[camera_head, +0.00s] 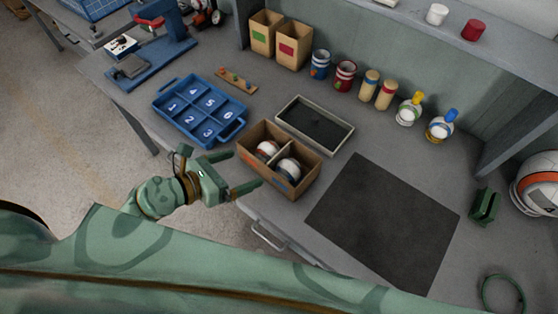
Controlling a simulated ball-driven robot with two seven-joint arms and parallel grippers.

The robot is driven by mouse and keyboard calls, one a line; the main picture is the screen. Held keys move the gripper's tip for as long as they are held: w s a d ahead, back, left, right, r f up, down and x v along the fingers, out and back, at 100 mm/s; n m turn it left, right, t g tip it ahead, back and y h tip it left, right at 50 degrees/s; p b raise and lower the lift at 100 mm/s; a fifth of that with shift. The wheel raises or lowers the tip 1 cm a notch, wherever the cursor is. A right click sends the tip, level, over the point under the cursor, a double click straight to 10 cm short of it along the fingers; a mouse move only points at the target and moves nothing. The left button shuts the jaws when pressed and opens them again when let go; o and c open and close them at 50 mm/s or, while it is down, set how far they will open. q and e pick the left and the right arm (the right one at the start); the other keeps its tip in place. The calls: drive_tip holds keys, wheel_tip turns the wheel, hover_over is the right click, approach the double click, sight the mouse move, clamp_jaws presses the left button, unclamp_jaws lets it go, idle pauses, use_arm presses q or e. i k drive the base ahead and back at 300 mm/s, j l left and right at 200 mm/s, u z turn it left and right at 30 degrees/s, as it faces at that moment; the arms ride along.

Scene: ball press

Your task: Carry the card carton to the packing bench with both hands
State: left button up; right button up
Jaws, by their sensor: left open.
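The open card carton (298,189) stands upright on the grey bench (207,68), near its front edge. It has a card divider and holds one ball in each of two compartments: a red-and-white ball (267,150) and a dark-and-white ball (288,169). An orange and a blue mark show on its front side. My left gripper (241,171) is open at the carton's left front corner, fingers pointing toward it. I cannot tell whether they touch it. My right gripper is not in view. I cannot tell which surface is the packing bench.
A blue numbered tray (222,137) lies left of the carton and a shallow grey tray (340,146) behind it. A dark mat (385,220) lies bare to the right. Tins, pegs and small boxes (294,52) line the back. A drawer handle (268,236) juts from the front.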

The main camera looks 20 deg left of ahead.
sight(385, 219)
drive_tip(key=z, duration=1)
